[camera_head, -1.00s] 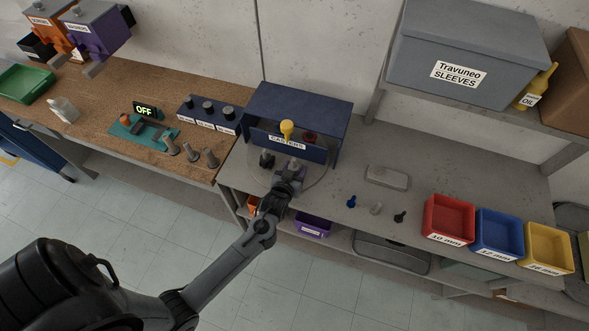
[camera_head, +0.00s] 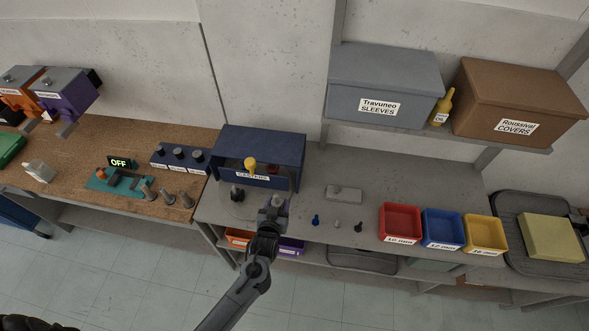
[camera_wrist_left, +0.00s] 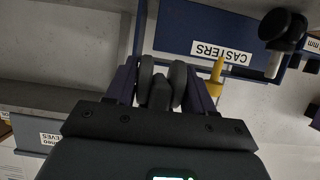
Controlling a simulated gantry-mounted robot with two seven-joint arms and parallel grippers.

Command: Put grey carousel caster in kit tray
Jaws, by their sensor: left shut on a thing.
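My left gripper (camera_head: 275,203) is shut on the grey caster (camera_wrist_left: 160,92), whose twin wheels show between the fingers in the left wrist view. In the head view the grey caster (camera_head: 281,200) is small and partly hidden by the gripper, at the front right of the round carousel (camera_head: 232,211). A black caster (camera_head: 237,193) stands on the carousel's front; a yellow caster (camera_head: 250,163) and a dark red caster (camera_head: 272,169) are farther back. A dark tray (camera_head: 507,226) lies at the far right; I cannot tell whether it is the kit tray. My right gripper is out of view.
The blue CASTERS housing (camera_head: 262,143) covers the carousel's back. A flat grey box (camera_head: 344,194) and several small pegs (camera_head: 316,220) lie on the grey bench (camera_head: 320,175). Red (camera_head: 400,223), blue (camera_head: 442,229) and yellow (camera_head: 484,233) bins stand right. A shelf (camera_head: 480,138) overhangs the bench.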

